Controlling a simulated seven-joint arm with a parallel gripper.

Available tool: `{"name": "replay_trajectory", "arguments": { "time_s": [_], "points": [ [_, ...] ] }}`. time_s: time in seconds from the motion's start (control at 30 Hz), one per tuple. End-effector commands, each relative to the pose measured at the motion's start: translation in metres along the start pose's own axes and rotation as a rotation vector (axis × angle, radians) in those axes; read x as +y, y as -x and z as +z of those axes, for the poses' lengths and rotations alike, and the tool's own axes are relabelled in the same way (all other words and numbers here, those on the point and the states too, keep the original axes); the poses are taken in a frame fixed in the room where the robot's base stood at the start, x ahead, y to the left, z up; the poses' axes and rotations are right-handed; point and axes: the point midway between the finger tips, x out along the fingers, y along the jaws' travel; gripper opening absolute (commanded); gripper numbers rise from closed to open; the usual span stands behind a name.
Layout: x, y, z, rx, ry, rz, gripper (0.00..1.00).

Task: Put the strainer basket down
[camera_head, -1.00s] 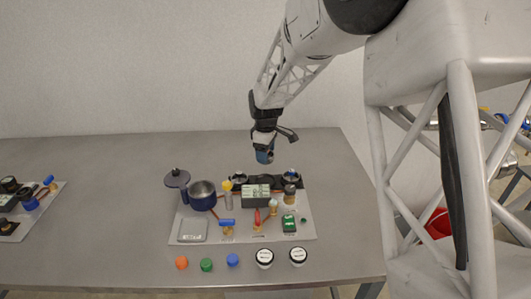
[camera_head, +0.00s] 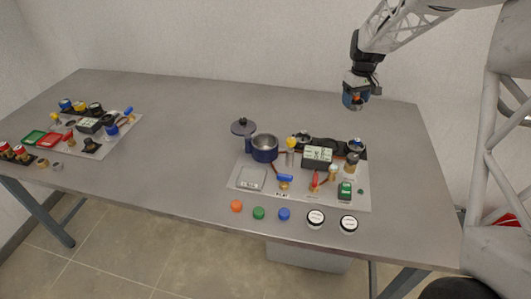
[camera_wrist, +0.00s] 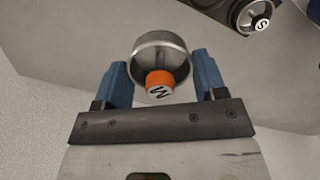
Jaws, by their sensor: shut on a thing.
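The strainer basket (camera_wrist: 162,55) is a round grey metal cup with a knurled or mesh rim. It has an orange knob with a black letter on a white face. My gripper (camera_wrist: 160,82) is shut on it, with one blue finger on each side. In the head view my gripper (camera_head: 355,102) hangs in the air over the back right of the table, with a bit of orange showing between the fingers. The dark blue pot-like housing (camera_head: 264,155) stands open on the light board, with its dark lid (camera_head: 243,127) beside it at the back left.
The light board (camera_head: 300,198) also carries valves, a meter box (camera_head: 317,157) and a dark rack (camera_head: 330,145) with round sockets. Orange (camera_head: 236,206), green, blue and two white caps lie in front. A second board (camera_head: 110,142) is at the left. Bare table (camera_head: 190,140) lies between the boards.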

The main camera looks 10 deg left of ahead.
Motion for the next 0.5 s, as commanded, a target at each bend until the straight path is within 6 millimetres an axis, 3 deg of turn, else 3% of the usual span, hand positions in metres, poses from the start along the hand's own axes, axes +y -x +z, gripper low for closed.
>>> {"name": "replay_trajectory", "arguments": {
  "time_s": [0.23, 0.5],
  "points": [
    [0.028, 0.017, -0.002, 0.001, -0.211, 0.0, 0.4],
    [0.035, 0.03, -0.002, 0.001, -0.352, 0.001, 0.4]
  ]
}}
